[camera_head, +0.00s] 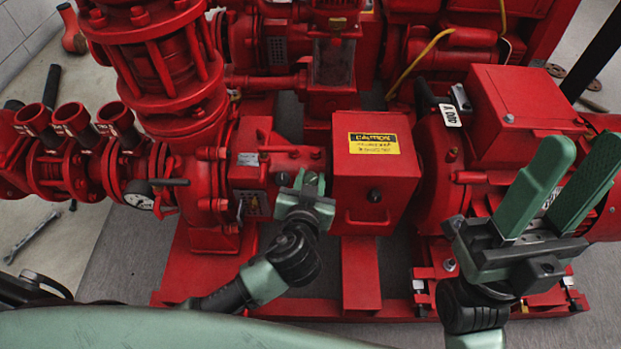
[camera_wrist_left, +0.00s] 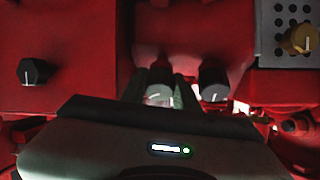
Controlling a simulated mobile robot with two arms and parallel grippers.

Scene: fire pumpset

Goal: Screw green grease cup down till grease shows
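My left gripper (camera_head: 310,184) is at the red pump's bearing housing, its fingers on both sides of a small cap. In the left wrist view, this pale grey-green grease cup (camera_wrist_left: 160,80) with a white line sits between the close-set fingers (camera_wrist_left: 161,92), which appear to grip it. Its lower part is hidden, and I cannot see whether grease shows. Beside it is a dark cap (camera_wrist_left: 213,80) with a white mark; it also shows in the head view (camera_head: 283,178). My right gripper (camera_head: 568,182) is open and empty, raised at the right.
A red guard box (camera_head: 375,150) with a yellow caution label stands right of my left gripper; a black knob (camera_head: 375,195) is on its front. A brass-coloured knob (camera_wrist_left: 300,38) sits near a perforated plate. A pressure gauge (camera_head: 138,194) and red pipework crowd the left.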

